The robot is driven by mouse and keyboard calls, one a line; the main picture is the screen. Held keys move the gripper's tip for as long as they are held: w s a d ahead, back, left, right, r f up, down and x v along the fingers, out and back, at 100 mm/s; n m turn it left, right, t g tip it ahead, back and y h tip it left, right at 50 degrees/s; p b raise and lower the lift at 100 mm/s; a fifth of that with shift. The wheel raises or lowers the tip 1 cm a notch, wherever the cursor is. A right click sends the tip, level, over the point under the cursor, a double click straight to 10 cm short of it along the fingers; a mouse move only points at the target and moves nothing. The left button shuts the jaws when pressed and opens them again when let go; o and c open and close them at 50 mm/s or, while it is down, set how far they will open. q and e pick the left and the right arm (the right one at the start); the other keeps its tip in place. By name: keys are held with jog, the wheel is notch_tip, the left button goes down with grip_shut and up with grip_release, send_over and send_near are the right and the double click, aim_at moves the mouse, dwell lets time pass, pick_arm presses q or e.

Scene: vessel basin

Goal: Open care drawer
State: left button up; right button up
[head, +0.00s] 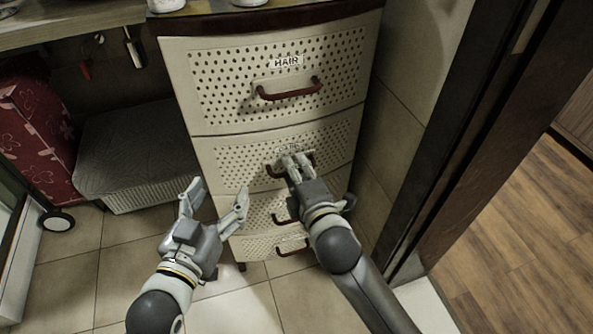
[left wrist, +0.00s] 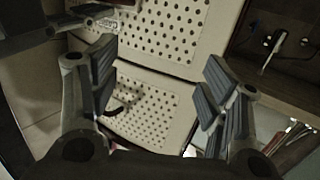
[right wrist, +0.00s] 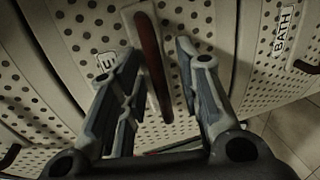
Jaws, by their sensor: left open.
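The cream drawer unit has perforated fronts stacked one above another. The second drawer front (head: 340,142) looks closed; its label is mostly hidden in the head view. In the right wrist view its label (right wrist: 106,62) shows only a letter like E beside a finger. My right gripper (head: 296,161) is at this drawer's dark red handle (right wrist: 153,70). Its fingers are open on either side of the handle, with visible gaps. My left gripper (head: 218,192) is open and empty, in front of the lower left part of the unit, apart from the handles.
The top drawer (head: 220,88) is labelled HAIR and looks closed. A BATH label (right wrist: 285,30) marks a neighbouring drawer. A grey cushioned box (head: 130,150) and red floral bag (head: 35,130) stand left. A dark door frame (head: 460,130) rises at right.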

grip_shut()
dwell(0.3)
